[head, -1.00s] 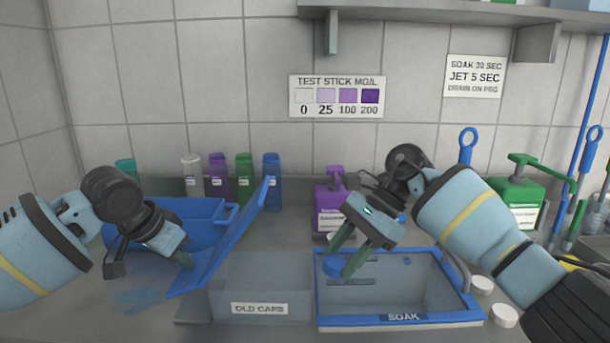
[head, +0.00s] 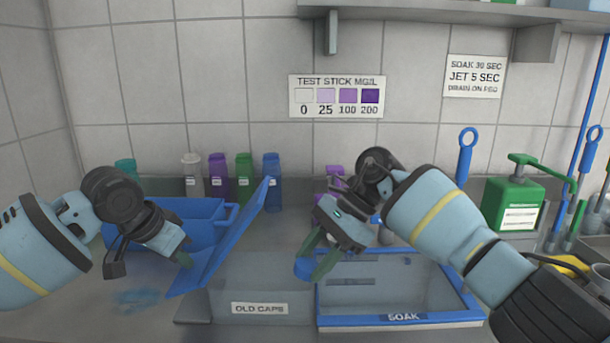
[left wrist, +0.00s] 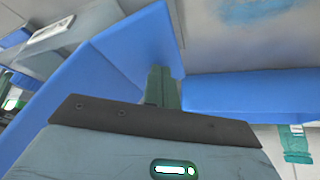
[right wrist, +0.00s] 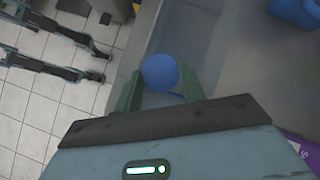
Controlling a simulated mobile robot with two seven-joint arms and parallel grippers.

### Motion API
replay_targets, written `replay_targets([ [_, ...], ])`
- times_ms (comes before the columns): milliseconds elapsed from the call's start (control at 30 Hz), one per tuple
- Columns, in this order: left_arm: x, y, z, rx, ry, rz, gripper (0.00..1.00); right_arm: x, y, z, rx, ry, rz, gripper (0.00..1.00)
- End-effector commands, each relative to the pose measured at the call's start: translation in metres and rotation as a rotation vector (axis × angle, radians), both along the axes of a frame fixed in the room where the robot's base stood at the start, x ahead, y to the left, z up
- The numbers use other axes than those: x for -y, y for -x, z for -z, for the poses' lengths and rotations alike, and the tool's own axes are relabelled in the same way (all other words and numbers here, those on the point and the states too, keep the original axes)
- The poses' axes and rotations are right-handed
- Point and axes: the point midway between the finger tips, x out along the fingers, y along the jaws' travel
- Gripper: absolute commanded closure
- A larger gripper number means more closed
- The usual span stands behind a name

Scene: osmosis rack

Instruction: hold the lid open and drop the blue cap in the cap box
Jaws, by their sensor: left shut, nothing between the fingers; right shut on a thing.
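A grey box labelled OLD CAPS (head: 225,306) stands at the front centre. Its blue lid (head: 222,245) stands raised and tilted at the box's left side. My left gripper (head: 184,260) is shut and empty on the left of the lid; in the left wrist view its fingers (left wrist: 162,88) are close against the blue lid (left wrist: 115,50), though contact is hard to confirm. My right gripper (head: 312,267) is shut on the blue cap (head: 303,269), in the air near the right edge of the box. The cap (right wrist: 160,72) also shows between the fingers in the right wrist view.
A blue-rimmed SOAK basin (head: 400,320) adjoins the box on the right. A blue tub (head: 190,210) stands behind my left gripper. Several coloured bottles (head: 244,175) line the wall. A green pump bottle (head: 513,200) is at the right. A purple bottle is partly hidden behind my right gripper.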

Motion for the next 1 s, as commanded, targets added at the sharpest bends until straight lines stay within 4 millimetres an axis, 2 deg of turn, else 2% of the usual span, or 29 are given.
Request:
replay_targets([
  [467,0.0,0.0,0.001,-0.001,0.0,0.0,1.0,-0.023,0.0,0.003,0.0,0.0,-0.001,0.81],
  [967,0.0,0.0,0.001,-0.001,0.0,0.0,1.0,-0.025,0.0,0.003,0.0,0.001,0.0,0.81],
  [1000,0.0,0.0,0.001,-0.001,0.0,0.0,1.0,-0.025,0.0,0.003,0.0,0.001,0.0,0.59],
])
